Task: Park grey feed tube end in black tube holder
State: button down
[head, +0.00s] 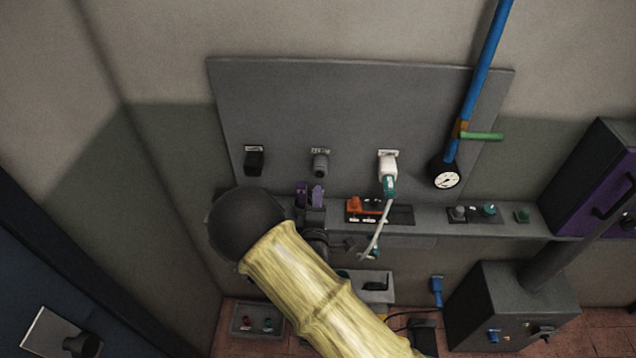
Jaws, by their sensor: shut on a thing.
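The light grey feed tube (375,230) hangs from a green connector under a white fitting (388,165) on the grey panel. It curves down and left to its low end, at my gripper (360,250). My gripper looks small and partly hidden behind my arm; it is shut on the tube end, below the front of the ledge. A black block-shaped fitting (254,161) sits at the panel's left, under a small label; it may be the black tube holder, but I cannot read the label. A grey fitting (320,164) sits between the black and white ones.
Purple clips (310,194) and an orange-handled part (366,205) stand on the ledge (435,219). A blue pipe with a gauge (446,174) and green lever (482,136) is at right. A grey tray (256,331) and a grey box (510,300) are below.

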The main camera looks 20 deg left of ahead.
jog(key=shift+v, duration=1)
jog(key=s+a+b, duration=0.2)
jog(key=s+a, duration=0.2)
jog(key=a, duration=1.4)
jog(key=shift+s+a, duration=0.15)
jog(key=shift+a, duration=0.05)
dwell(1.2)
jog(key=shift+b+x, duration=0.65)
jog(key=shift+x, duration=1.85)
jog(key=shift+w+a, duration=0.15)
jog(key=shift+w, duration=0.35)
dwell(0.8)
